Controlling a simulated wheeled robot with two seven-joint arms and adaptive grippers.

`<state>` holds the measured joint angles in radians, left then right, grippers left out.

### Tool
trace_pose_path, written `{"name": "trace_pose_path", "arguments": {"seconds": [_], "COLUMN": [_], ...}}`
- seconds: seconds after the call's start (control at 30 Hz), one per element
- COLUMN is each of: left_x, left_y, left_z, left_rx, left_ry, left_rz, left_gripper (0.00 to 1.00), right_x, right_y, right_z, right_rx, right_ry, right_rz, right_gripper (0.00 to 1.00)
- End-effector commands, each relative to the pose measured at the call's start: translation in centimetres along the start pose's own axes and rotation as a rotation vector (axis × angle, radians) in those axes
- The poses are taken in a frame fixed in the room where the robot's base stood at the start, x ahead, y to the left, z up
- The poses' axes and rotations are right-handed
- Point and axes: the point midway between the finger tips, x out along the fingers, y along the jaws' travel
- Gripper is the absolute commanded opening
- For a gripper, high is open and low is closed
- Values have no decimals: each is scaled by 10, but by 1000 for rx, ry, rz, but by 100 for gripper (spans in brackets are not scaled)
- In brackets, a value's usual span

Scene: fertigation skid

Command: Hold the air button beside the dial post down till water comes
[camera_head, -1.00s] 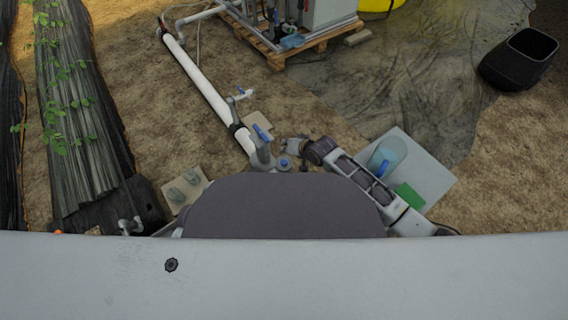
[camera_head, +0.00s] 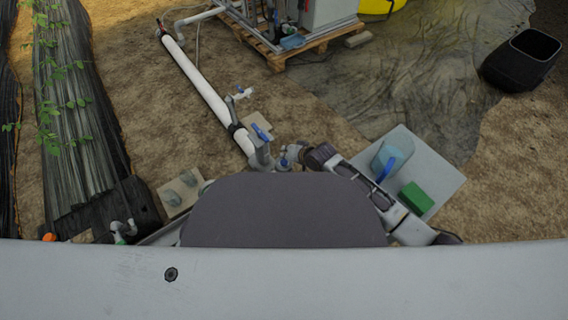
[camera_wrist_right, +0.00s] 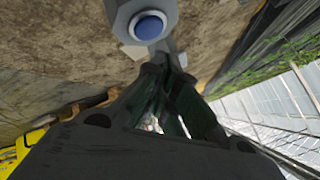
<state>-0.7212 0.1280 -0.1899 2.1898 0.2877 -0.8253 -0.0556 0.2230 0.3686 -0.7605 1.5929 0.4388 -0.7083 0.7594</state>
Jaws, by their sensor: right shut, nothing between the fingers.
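The air button is a round blue cap in a grey housing. It shows large at the top of the right wrist view (camera_wrist_right: 149,26) and small beside the pipe end in the head view (camera_head: 283,163). My right gripper (camera_head: 293,153) is beside it on the right in the head view. In the right wrist view the dark fingers of my right gripper (camera_wrist_right: 162,68) are shut and empty, their tips just below the button housing in the picture. The cap is uncovered there; I cannot tell whether the tips touch the housing. I cannot make out a dial. My left gripper is not in view.
A white pipe (camera_head: 205,88) with a blue-handled valve (camera_head: 261,132) runs up to the button. A pale board (camera_head: 440,180) holds a blue jug (camera_head: 391,158) and a green block (camera_head: 416,198). A black tub (camera_head: 521,60) stands far right.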

Motion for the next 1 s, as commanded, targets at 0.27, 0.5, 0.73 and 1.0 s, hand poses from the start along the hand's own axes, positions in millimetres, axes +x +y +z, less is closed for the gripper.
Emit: {"name": "trace_pose_path", "arguments": {"seconds": [0.27,0.5,0.73,1.0], "left_x": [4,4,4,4], "left_y": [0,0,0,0], "left_z": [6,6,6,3], "left_rx": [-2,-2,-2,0], "left_ry": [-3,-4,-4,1], "left_rz": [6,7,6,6], "left_gripper": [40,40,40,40], "right_x": [8,8,8,8], "right_y": [6,6,6,6], "right_z": [6,6,6,6], "right_rx": [0,0,0,0], "right_ry": [-1,-1,-1,-1], "right_rz": [1,0,1,1], "right_gripper": [0,0,0,0]}}
